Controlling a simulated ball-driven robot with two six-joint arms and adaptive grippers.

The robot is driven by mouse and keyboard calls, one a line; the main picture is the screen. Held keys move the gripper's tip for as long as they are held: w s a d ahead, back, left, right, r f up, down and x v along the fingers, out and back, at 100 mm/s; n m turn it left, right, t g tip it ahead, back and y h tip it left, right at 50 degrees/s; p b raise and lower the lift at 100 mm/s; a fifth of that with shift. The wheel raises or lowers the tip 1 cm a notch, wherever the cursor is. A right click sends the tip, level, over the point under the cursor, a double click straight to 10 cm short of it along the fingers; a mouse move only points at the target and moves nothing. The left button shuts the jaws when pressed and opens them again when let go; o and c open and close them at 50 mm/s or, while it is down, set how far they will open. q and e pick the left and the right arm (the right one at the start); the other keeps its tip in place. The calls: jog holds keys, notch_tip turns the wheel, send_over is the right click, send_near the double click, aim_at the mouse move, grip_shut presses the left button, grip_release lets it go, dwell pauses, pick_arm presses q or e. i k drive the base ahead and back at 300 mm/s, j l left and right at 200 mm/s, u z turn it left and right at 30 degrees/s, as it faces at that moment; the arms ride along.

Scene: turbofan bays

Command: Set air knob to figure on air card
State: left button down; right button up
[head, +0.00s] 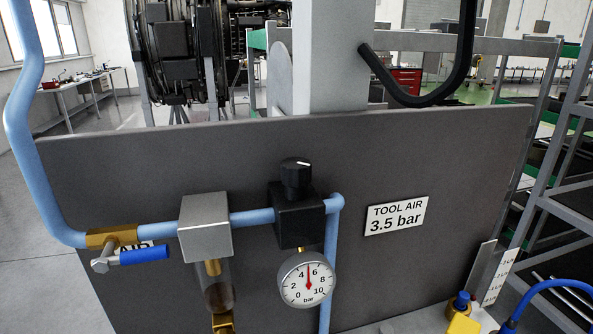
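The air knob (296,174) is a black round knob with a pale mark, on top of a black regulator block (297,218). Below the block hangs a round white gauge (307,280) marked 0 to 10 bar. Its red needle points almost straight up, between 4 and 6, at about 5. The air card (396,215) is a white plate reading "TOOL AIR 3.5 bar", to the right of the regulator on the grey panel (420,160). Neither of my grippers is in view, and nothing touches the knob.
Light blue pipe (30,130) runs down the left to a brass valve (110,236) with a blue lever (145,255). A grey filter unit (205,226) stands left of the regulator. A blue hose (550,288) and metal racks (545,190) are at right. Space before the knob is clear.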

aim_at(295, 172)
jog(key=l, duration=0.55)
jog(key=i+l, duration=0.15)
jog(key=l, duration=1)
jog(key=i, duration=0.05)
